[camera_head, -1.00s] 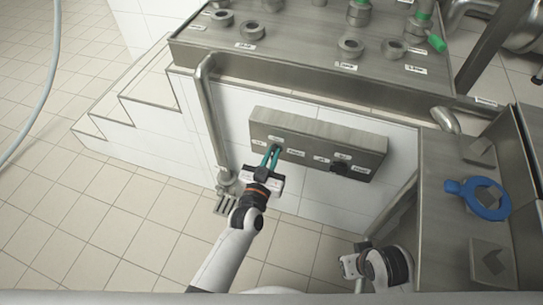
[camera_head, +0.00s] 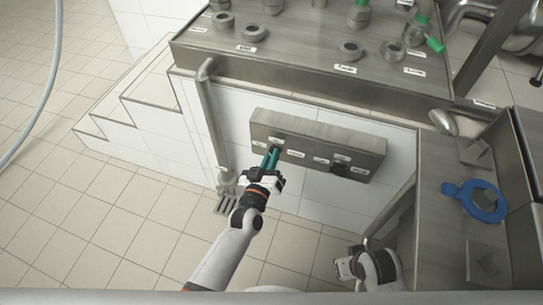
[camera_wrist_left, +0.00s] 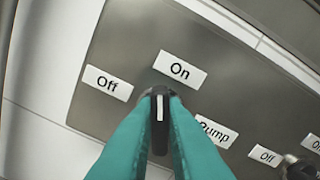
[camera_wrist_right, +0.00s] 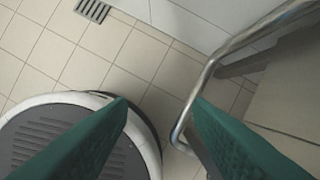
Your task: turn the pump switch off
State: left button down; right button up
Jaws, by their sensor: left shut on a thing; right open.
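The pump switch (camera_wrist_left: 159,118) is a black knob with a white line, on a grey steel panel (camera_head: 340,140). In the left wrist view its line points straight up, between the "Off" label (camera_wrist_left: 108,83) and the "On" label (camera_wrist_left: 180,70), nearer "On". A "Pump" label (camera_wrist_left: 216,133) sits to its right. My left gripper (camera_head: 270,157) has its green fingers shut on the knob, one on each side; in the head view they largely hide it. My right gripper (camera_wrist_right: 160,105) is open and empty, low above the floor at the right.
A second black knob (camera_head: 339,169) sits on the same panel, to the right. A steel pipe (camera_head: 212,120) runs down left of the panel. A steel counter with a blue ring tool (camera_head: 486,203) stands at the right. Tiled floor (camera_head: 120,230) is free at the left.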

pick_arm(q)
jog(key=shift+a+f+n+b, duration=0.15)
jog(key=shift+n+b, duration=0.35)
jog(key=shift+n, duration=2.65)
jog(key=shift+f+n+b, duration=0.1)
jog(key=shift+n+b, duration=0.35)
jog(key=shift+n, duration=2.7)
pick_arm(e)
notch_tip(320, 180, up, 6)
jog(key=shift+s+d+r, duration=0.15)
jog(key=shift+s+r, duration=0.05)
jog(key=shift+s, duration=0.25)
jog(key=shift+r, duration=0.1)
pick_arm(q)
jog(key=c, duration=1.5)
grip_release()
jog(key=p+v, duration=0.1)
jog(key=v, duration=1.1)
pick_arm(e)
jog(key=x, duration=0.5)
jog(key=shift+s+f, duration=0.25)
jog(key=shift+s, duration=0.05)
